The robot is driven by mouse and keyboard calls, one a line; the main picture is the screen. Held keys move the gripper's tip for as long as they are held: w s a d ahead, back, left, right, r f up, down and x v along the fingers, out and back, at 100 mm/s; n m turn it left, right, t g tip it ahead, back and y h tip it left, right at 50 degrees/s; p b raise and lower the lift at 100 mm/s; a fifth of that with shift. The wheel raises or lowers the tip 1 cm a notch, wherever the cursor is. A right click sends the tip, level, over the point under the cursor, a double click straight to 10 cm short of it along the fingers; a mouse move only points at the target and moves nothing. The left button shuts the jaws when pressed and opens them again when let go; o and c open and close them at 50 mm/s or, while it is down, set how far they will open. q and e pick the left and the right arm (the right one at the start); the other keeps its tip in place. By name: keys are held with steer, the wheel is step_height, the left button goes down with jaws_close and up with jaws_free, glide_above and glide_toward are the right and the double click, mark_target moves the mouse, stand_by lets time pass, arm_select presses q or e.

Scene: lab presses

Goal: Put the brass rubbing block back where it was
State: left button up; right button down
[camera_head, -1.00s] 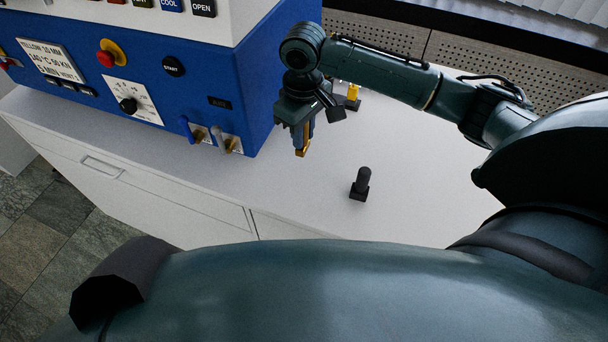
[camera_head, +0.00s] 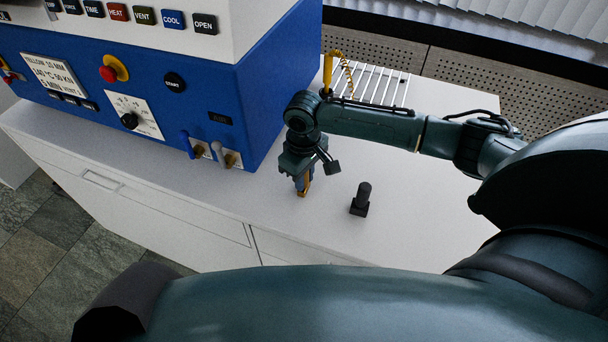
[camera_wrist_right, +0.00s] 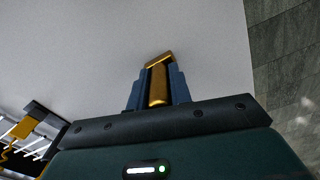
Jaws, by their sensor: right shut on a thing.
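The brass rubbing block (camera_wrist_right: 158,82) is gold-coloured and sits between the fingers of my right gripper (camera_wrist_right: 155,88) in the right wrist view. In the head view the right gripper (camera_head: 302,186) points down over the white worktop, shut on the brass block (camera_head: 306,186), whose lower end shows at the fingertips. I cannot tell whether the block touches the worktop. A small dark upright block with a knob (camera_head: 361,199) stands to the right of the gripper. My left gripper is not in view.
The blue press (camera_head: 262,90) with labelled buttons and two small levers stands to the left. Behind my right arm are a white slatted rack (camera_head: 372,84) and a yellow handle with a coiled cord (camera_head: 328,72). White worktop (camera_head: 420,235) is clear to the right of the dark block.

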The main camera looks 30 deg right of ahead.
steer(key=c, duration=1.3)
jaws_free()
step_height(320, 180, up, 12)
steer(key=shift+r, duration=0.1)
